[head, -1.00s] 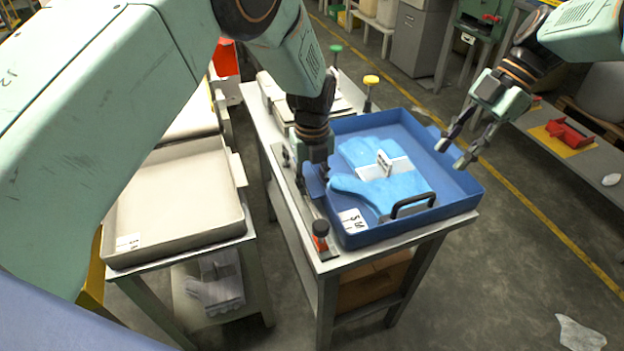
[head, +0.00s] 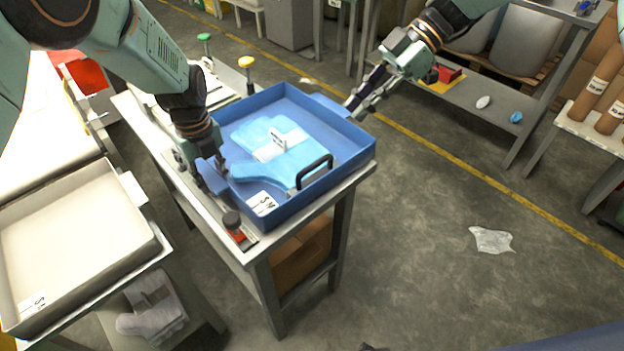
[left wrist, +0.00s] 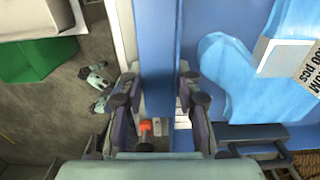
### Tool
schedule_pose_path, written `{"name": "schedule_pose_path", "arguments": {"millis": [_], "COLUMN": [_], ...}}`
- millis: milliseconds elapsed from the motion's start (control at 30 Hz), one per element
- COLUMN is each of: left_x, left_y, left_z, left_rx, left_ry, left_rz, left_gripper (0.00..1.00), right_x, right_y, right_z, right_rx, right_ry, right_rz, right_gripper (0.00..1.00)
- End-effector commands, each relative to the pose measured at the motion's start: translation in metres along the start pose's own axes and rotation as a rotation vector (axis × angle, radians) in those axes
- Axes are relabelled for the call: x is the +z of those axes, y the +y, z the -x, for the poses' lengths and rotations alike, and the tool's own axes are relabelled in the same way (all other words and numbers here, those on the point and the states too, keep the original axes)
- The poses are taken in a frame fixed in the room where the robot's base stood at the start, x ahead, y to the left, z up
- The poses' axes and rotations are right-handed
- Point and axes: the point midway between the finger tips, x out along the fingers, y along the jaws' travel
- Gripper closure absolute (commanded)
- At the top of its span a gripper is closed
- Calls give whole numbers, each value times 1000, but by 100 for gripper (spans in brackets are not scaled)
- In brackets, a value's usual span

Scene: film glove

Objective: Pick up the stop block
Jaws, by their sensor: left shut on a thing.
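I cannot tell for certain which thing is the stop block. A red block with a black knob (head: 235,228) stands at the front end of the table's rail, in front of my left gripper. Another red block (head: 448,74) lies on a yellow patch on the bench at back right. My left gripper (head: 208,182) is shut on the left side of the blue tray (head: 340,178). In the left wrist view its fingers (left wrist: 160,95) stand on both sides of a blue strip. My right gripper (head: 362,106) is open and empty near the tray's far right corner.
Light-blue gloves (head: 265,140) and a black handle (head: 314,172) are at the tray. A beige tray (head: 75,235) stands on a table at left. Green and yellow knobs (head: 246,63) stand behind the blue tray. The floor at right is open, with a plastic scrap (head: 491,240).

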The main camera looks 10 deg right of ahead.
Motion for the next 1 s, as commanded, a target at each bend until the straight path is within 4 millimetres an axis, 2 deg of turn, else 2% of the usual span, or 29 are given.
{"name": "schedule_pose_path", "arguments": {"millis": [367, 567, 700, 833, 1000], "left_x": [-2, -2, -2, -2, -2], "left_y": [1, 1, 1, 1, 1], "left_z": [-2, -2, -2, -2, -2], "left_rx": [3, 3, 3, 4, 4], "left_ry": [3, 4, 4, 5, 5], "left_rz": [1, 1, 1, 1, 0], "left_gripper": [100, 100, 100, 100, 100], "right_x": [-1, 11, 26, 38, 47], "right_y": [-24, -41, -58, -65, -63], "right_z": [-16, -35, -56, -66, -66], "right_rx": [219, 246, 233, 234, 239], "right_ry": [430, 636, 728, 765, 784], "right_rz": [-818, -1395, -1817, -2069, -2190], "right_gripper": [81, 81, 81, 81, 81]}}
